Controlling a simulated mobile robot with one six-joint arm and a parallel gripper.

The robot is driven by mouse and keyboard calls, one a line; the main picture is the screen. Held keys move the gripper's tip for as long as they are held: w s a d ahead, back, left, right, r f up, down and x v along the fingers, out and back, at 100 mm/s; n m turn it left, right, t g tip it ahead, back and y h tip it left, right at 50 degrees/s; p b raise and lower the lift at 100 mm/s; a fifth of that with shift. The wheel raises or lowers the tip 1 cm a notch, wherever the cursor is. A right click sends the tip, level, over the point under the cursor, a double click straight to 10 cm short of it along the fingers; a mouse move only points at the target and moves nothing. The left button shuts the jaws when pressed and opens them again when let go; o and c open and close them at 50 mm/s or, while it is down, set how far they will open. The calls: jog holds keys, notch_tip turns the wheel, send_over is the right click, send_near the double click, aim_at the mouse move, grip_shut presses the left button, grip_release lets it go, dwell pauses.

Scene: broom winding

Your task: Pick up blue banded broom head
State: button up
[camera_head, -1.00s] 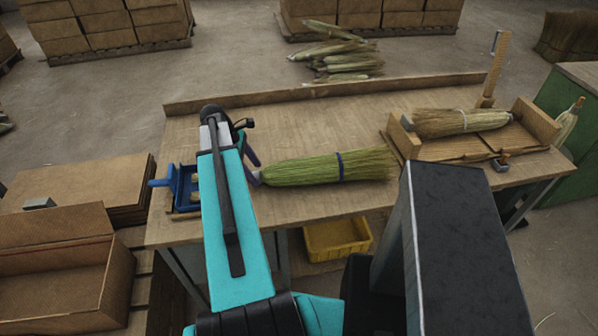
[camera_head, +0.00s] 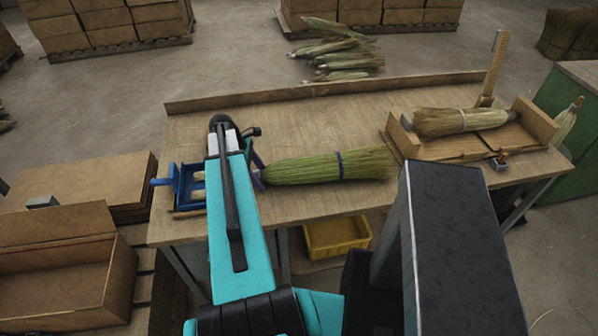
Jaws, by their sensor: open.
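The blue banded broom head (camera_head: 318,167) lies on the wooden workbench (camera_head: 300,125). Its green bristles fan out to the right, and a blue band wraps them right of the middle. Its narrow end points left, toward my arm. My gripper (camera_head: 258,172) is beside that narrow end, mostly hidden behind my teal arm. Only a dark purplish part of it shows. It is open, and the broom head lies on the bench. I cannot tell whether the narrow end is between the fingers.
A wooden cradle (camera_head: 462,150) holding a tan broom head (camera_head: 440,122) stands at the bench's right. A blue clamp-like fixture (camera_head: 182,182) is left of my arm. A yellow bin (camera_head: 336,236) sits under the bench. The bench behind the broom head is clear.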

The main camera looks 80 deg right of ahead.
jog(key=c, duration=1.4)
jog(key=shift+o, duration=0.2)
jog(key=shift+r, duration=0.2)
